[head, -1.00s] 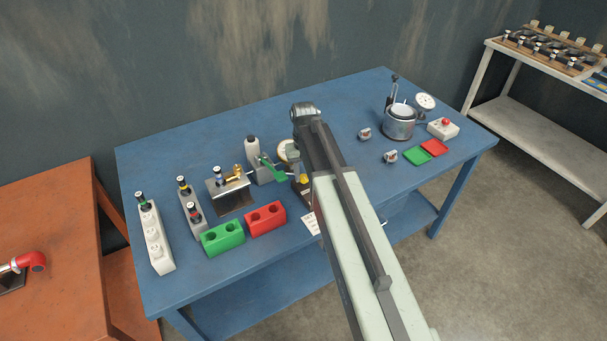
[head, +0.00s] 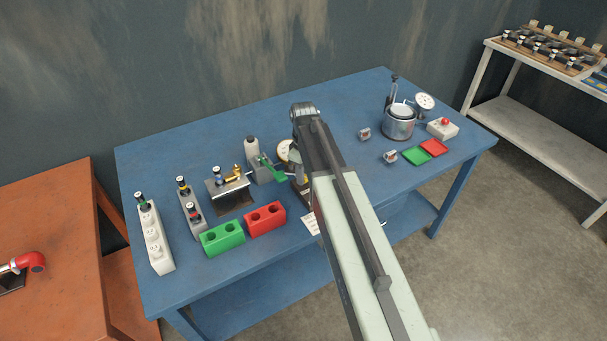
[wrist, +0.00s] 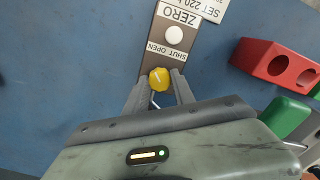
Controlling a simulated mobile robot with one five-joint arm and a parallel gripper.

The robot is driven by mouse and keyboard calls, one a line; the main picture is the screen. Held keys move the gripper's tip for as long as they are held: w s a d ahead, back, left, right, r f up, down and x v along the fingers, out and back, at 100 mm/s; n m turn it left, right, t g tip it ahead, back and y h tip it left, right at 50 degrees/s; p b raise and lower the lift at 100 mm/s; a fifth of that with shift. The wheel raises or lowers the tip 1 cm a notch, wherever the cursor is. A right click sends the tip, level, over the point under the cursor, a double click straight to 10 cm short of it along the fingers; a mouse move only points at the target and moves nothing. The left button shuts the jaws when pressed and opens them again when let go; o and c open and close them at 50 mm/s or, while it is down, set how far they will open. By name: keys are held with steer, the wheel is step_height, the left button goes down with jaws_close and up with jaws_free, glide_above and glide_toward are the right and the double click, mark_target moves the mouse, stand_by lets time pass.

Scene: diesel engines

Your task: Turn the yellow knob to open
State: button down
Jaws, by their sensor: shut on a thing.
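In the wrist view the yellow knob (wrist: 159,79) sits at the end of a dark panel (wrist: 152,63) marked SHUT and OPEN. A short pale line shows on its face; I cannot tell exactly which mark it points to. My gripper (wrist: 160,86) is shut on the knob, with one grey finger on each side. In the head view my arm hides the knob and most of the gripper's fingers.
A white round button (wrist: 174,35) marked ZERO is on the same panel. A red block (head: 265,219) and green block (head: 222,238) with holes stand close by on the blue table (head: 330,240). A green-levered pump (head: 262,172) and gauge stand left of my arm.

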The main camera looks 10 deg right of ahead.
steer(key=shift+n, duration=0.5)
steer(key=c, duration=1.1)
jaws_free()
steer(key=shift+o, duration=0.2)
steer(key=shift+r, duration=0.1)
step_height(320, 180, up, 8)
steer(key=p, duration=0.8)
steer(key=shift+f, duration=0.2)
